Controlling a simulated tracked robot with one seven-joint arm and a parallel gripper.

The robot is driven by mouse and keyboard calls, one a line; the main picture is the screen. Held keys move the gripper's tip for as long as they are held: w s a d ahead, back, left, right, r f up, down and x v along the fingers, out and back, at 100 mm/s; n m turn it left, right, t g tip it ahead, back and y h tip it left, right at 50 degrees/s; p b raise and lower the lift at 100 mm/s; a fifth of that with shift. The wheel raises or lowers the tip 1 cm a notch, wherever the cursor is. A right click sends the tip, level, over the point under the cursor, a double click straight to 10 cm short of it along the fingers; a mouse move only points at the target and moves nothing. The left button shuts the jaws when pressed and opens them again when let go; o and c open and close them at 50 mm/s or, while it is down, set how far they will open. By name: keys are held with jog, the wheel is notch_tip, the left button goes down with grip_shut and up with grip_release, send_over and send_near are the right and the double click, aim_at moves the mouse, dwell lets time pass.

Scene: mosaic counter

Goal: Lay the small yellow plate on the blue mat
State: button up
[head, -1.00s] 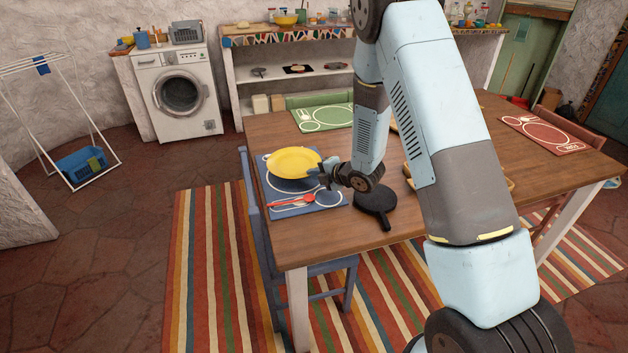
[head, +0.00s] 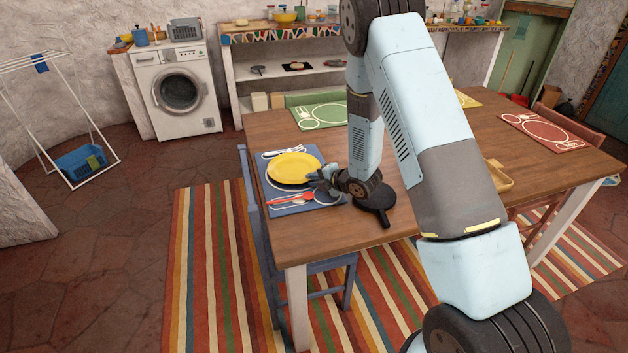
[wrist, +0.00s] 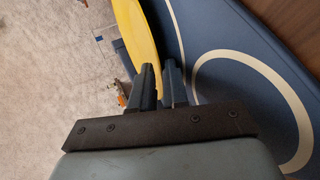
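The small yellow plate (head: 293,168) is level over the blue mat (head: 326,199) at the table's left end. It lies on the mat or very close above it; I cannot tell which. My gripper (head: 312,177) is at the plate's right edge. In the wrist view, the fingers (wrist: 161,82) are close together with the yellow rim (wrist: 142,38) running between them, so the gripper is shut on the plate. The mat (wrist: 225,35) fills the right of that view. Its pale printed outlines show.
A red spoon (head: 305,196) lies on the mat's near part. A black pan (head: 376,198) stands just right of the mat, under my wrist. A green mat (head: 322,116) lies farther back and a red mat (head: 545,131) at the right. A blue chair (head: 250,205) stands at the left edge.

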jog(key=v, duration=1.2)
jog(key=shift+r, duration=0.1)
jog(key=s+d+r+m+h, duration=0.1)
jog(key=d+r+m+h, duration=0.3)
jog(key=r, duration=0.3)
jog(key=s+d+r+m+t+h, duration=0.1)
jog(key=d+r+m+h, duration=0.1)
jog(key=d+r+m, duration=0.45)
jog(key=s+d+r+m+h, duration=0.1)
jog(key=d+r+m+h, duration=0.25)
jog(key=r, duration=0.55)
jog(key=s+r+m+g, duration=0.1)
jog(key=s+r+m, duration=0.2)
jog(key=s, duration=0.6)
jog(key=s+r+m+g, duration=0.1)
jog(key=s+r+m, duration=0.3)
jog(key=s, duration=0.5)
jog(key=s+r+m+g, duration=0.2)
jog(key=s+r+m, duration=0.2)
jog(key=s, duration=0.5)
jog(key=shift+m, duration=1.2)
jog(key=shift+a, duration=0.1)
